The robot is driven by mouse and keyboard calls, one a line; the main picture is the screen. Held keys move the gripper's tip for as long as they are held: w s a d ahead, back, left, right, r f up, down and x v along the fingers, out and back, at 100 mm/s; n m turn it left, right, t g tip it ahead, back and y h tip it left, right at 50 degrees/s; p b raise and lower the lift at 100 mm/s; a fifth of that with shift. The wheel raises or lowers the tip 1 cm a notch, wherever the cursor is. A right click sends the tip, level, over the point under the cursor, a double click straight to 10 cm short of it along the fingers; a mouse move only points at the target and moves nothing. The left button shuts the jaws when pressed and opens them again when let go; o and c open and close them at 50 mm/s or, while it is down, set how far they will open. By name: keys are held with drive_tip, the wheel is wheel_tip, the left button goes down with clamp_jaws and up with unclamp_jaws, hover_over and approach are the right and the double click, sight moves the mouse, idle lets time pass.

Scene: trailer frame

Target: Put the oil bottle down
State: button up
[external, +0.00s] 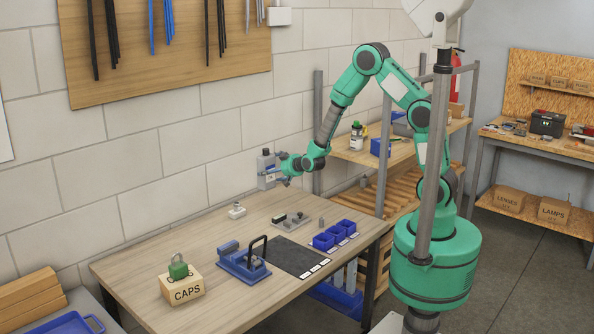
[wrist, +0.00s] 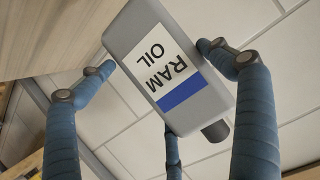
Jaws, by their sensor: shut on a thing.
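The oil bottle (external: 264,164) is grey with a dark cap. It is upright near the wall, at the back edge of the wooden table (external: 150,262). My gripper (external: 279,171) is shut on it from the right side. In the wrist view, the bottle (wrist: 195,105) fills the space between the fingers of my gripper (wrist: 158,62), with its "RAM OIL" label facing the camera and its cap toward the bottom. I cannot tell whether its base touches the table.
The table holds a "CAPS" block (external: 183,289) with a green padlock, a blue fixture (external: 243,262), blue bins (external: 335,236), a grey plate (external: 291,221) and a small white item (external: 237,210). A shelf (external: 365,157) stands to the right. The table's left back is clear.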

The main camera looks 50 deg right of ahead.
sight(272, 159)
drive_tip(key=shift+w+r, duration=0.1)
drive_tip(key=shift+r, duration=0.05)
drive_tip(key=shift+r, duration=2.35)
drive_tip(key=shift+a+r, duration=0.15)
drive_tip(key=shift+a, duration=0.15)
drive_tip(key=s+a+n+y+b, duration=0.15)
drive_tip(key=s+a, duration=0.45)
drive_tip(key=a, duration=0.7)
drive_tip(key=s+a+n+y+b, duration=0.1)
drive_tip(key=s+a+n+y, duration=0.1)
drive_tip(key=s+a, duration=0.8)
drive_tip(key=s+a+n+y+b, duration=0.1)
drive_tip(key=s+a+n+y, duration=0.15)
drive_tip(key=a, duration=1.35)
drive_tip(key=s+a+n+g+y+b, duration=0.1)
drive_tip(key=s+a, duration=0.6)
drive_tip(key=s, duration=0.3)
drive_tip(key=s+a+n+g+y+b, duration=0.1)
drive_tip(key=s+a+g+y, duration=0.1)
drive_tip(key=s+a, duration=0.65)
drive_tip(key=s+a+n+g+y+b, duration=0.1)
drive_tip(key=s+a, duration=0.3)
drive_tip(key=s, duration=0.9)
wheel_tip(272, 159, down, 10)
drive_tip(key=shift+w, duration=0.25)
